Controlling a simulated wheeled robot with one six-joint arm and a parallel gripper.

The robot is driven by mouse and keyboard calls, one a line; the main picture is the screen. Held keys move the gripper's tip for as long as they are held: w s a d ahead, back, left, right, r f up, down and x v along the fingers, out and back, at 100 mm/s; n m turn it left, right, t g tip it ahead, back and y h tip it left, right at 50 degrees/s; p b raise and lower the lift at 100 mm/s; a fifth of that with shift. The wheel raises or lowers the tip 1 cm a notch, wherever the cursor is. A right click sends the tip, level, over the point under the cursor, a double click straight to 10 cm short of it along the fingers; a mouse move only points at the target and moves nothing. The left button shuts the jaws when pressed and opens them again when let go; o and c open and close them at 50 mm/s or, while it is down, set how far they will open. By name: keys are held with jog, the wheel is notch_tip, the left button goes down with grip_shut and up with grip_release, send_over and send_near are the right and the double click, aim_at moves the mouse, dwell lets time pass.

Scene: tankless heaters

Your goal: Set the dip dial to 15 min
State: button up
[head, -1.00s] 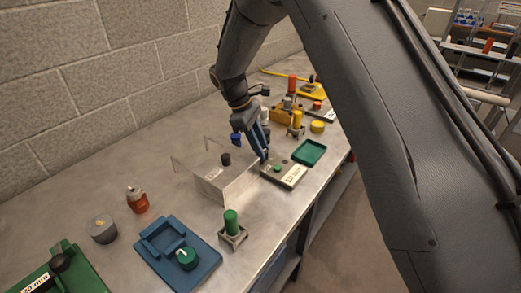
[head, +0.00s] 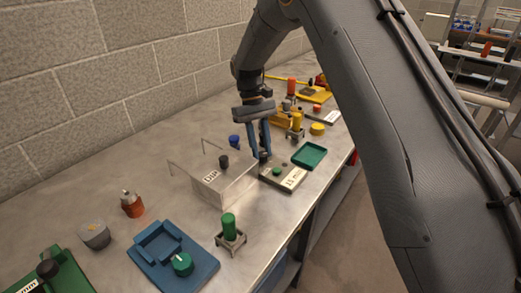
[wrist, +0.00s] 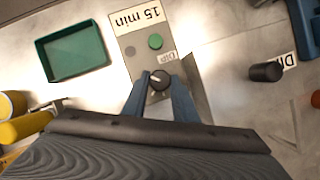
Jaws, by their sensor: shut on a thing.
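The dial has a white mark toward the left in the wrist view. My gripper (wrist: 161,84) is shut on the dial, one blue finger on each side of it. The dial is mostly hidden there by the fingers.
A clear guard (head: 222,185) with a black knob (head: 224,161) stands close on the left of the panel. A green tray (head: 309,155) lies to its right. A green-topped stand (head: 230,232) and a blue fixture (head: 170,255) are nearer. Yellow items (head: 318,129) stand behind.

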jog(key=shift+m, duration=0.5)
jog(key=o, duration=1)
jog(key=shift+o, duration=0.2)
jog(key=shift+w+r, duration=0.1)
jog(key=b+v, duration=0.2)
jog(key=v, duration=0.5)
jog(key=shift+w+r+b, duration=0.15)
jog(key=shift+r+b, duration=0.1)
jog(key=shift+b, duration=0.05)
jog(key=shift+d, duration=0.1)
